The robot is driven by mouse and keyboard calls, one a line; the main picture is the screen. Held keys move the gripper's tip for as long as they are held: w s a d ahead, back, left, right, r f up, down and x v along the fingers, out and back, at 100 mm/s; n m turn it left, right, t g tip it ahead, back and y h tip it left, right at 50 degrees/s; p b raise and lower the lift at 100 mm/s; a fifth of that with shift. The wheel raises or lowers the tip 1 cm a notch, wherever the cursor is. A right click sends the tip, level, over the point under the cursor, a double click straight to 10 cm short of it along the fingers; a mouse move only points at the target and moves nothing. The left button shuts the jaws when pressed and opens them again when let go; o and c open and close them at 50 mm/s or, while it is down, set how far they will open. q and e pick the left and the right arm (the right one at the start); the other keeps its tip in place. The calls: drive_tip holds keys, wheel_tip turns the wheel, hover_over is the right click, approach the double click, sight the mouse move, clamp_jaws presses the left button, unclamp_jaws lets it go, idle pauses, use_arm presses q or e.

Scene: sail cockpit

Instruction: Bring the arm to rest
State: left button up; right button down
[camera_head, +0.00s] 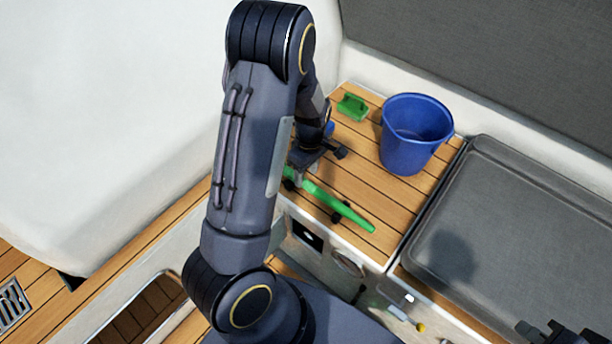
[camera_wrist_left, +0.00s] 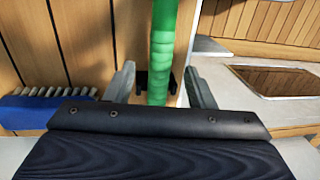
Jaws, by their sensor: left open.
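My left arm crosses the middle of the head view. Its gripper (camera_head: 316,168) is open over the wooden bench top (camera_head: 392,212). A long green handle (camera_head: 345,208) lies on or just above the bench. In the left wrist view, the handle (camera_wrist_left: 163,45) runs between the two spread fingers of my left gripper (camera_wrist_left: 160,85), with gaps on both sides. Whether the handle rests in the dark clips near it is unclear. Dark parts of my right gripper (camera_head: 555,334) show at the bottom right edge, mostly cut off.
A blue brush with white bristles (camera_wrist_left: 40,110) lies left of the gripper in the wrist view.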

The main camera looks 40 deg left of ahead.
use_arm(q)
drive_tip(key=r, duration=0.5)
drive_tip(key=shift+w+r+p, duration=0.1)
drive_tip(key=shift+w+p, duration=0.25)
drive_tip(key=s+d+r+m+t+h+p, duration=0.1)
drive_tip(key=s+d+r+m+t+p, duration=0.1)
drive_tip(key=s+r+m, duration=0.3)
drive_tip(key=s+d+r+m+t+h+p, duration=0.1)
drive_tip(key=s+d+r+m+p, duration=0.3)
drive_tip(key=r, duration=1)
drive_tip(key=s+d+r+m+t+h+p, duration=0.1)
drive_tip(key=s+d+r+m+t+p, duration=0.3)
drive_tip(key=s+r, duration=0.5)
drive_tip(key=m, duration=0.2)
drive_tip(key=shift+s+r+m+h, duration=0.25)
drive_tip(key=shift+s+m+h, duration=0.05)
drive_tip(key=shift+s, duration=0.05)
drive_tip(key=shift+c, duration=0.2)
